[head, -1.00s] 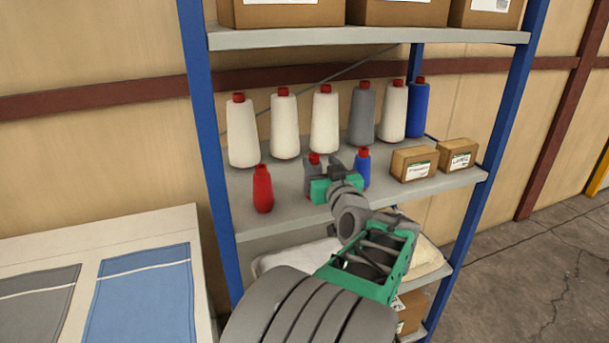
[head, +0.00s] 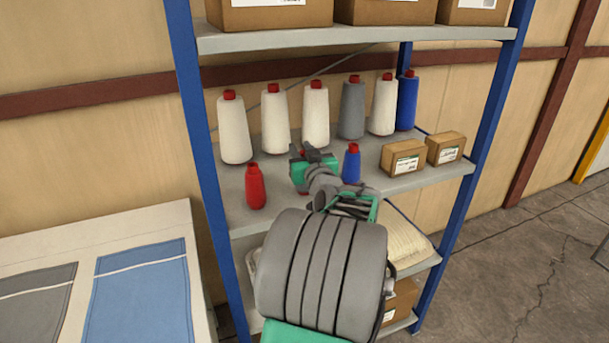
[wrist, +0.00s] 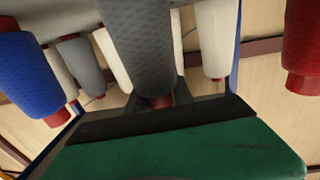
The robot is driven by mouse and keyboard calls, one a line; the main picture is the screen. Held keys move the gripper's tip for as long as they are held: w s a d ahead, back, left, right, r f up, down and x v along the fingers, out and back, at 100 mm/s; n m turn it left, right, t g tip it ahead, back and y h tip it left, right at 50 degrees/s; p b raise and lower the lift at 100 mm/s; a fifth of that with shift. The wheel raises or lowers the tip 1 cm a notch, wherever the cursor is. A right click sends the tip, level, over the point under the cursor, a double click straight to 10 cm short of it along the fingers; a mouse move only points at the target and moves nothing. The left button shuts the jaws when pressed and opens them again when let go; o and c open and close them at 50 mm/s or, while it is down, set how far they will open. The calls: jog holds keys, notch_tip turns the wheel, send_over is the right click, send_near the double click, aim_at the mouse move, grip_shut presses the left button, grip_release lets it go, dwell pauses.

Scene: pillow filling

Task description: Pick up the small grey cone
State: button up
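The small grey cone (wrist: 140,45) shows in the middle of the wrist view, which is upside down, with its red tip (wrist: 160,101) pointing down the picture. My gripper (wrist: 157,97) is open, with a dark finger on either side of the red tip and a small gap to each. In the head view my gripper (head: 313,160) is over the middle of the shelf and hides most of the small grey cone. Whether the fingers touch the cone I cannot tell.
A small red cone (head: 255,187) stands left of my gripper and a small blue cone (head: 351,166) close on its right. Several large cones stand behind, including a grey one (head: 352,108). Two small boxes (head: 403,158) are at the right. The upper shelf (head: 350,40) overhangs.

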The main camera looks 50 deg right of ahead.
grip_shut()
dwell(0.9)
